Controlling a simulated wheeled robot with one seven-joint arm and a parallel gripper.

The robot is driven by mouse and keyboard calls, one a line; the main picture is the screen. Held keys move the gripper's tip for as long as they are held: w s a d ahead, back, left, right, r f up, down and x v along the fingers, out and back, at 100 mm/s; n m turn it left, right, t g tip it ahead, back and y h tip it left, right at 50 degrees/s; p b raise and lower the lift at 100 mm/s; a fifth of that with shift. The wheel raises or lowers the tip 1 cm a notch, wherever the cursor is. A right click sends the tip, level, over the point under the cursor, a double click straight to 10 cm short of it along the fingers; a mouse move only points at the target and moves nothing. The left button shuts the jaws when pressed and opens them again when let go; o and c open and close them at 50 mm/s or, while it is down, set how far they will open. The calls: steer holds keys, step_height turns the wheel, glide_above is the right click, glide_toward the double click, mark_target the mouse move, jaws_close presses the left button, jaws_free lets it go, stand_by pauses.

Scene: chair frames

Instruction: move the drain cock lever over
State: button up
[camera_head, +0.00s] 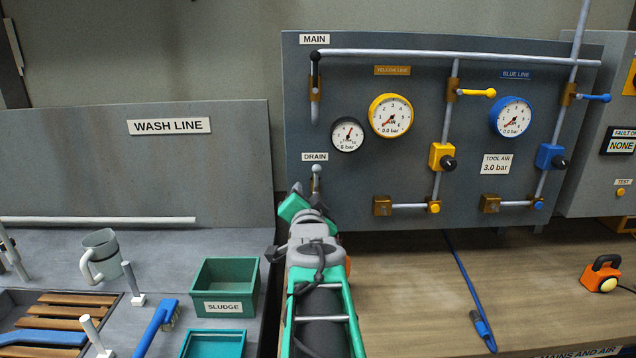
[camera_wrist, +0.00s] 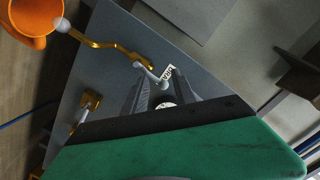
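The drain cock is on the grey panel under the DRAIN label (camera_head: 315,157). Its pale-knobbed lever (camera_head: 316,169) shows just above my gripper in the head view. My gripper (camera_head: 303,192) is close in front of the cock and hides its lower part. In the wrist view my gripper's two grey fingers (camera_wrist: 160,72) stand apart, pointing at the panel. A pale lever (camera_wrist: 148,71) and the label (camera_wrist: 168,73) show at the fingertips. A pale round end (camera_wrist: 165,103) shows between the fingers; I cannot tell whether they touch it.
In the wrist view a brass pipe (camera_wrist: 98,44) runs from the cock towards an orange cup (camera_wrist: 36,18). The MAIN valve (camera_head: 315,88) is above the drain. A green SLUDGE bin (camera_head: 226,284) stands left of my arm.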

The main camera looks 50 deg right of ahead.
mark_target(317, 171)
steer(key=shift+s+d+r+m+h, duration=0.35)
steer(key=shift+s+d+r, duration=0.1)
steer(key=shift+d+r, duration=0.2)
steer(key=shift+s+d+r+m+h, duration=0.25)
steer(key=shift+s+d+r+h, duration=0.15)
steer(key=shift+d+r, duration=0.2)
steer(key=p+x, duration=0.2)
steer(key=x, duration=0.2)
steer(key=p+x, duration=0.2)
steer(key=x, duration=0.2)
steer(key=shift+a+f, duration=0.1)
steer(key=shift+f, duration=0.15)
steer(key=shift+c, duration=0.5)
steer(key=shift+a, duration=0.1)
steer(key=c, duration=0.5)
steer(key=shift+s+d+f+b, duration=0.3)
steer(key=shift+s+d+b, duration=0.3)
steer(key=shift+s+d, duration=0.2)
jaws_close()
steer(key=shift+s, duration=0.1)
steer(key=shift+s+d+f+b, duration=0.5)
steer(key=shift+s+d+b, duration=0.15)
steer(key=shift+b, duration=0.25)
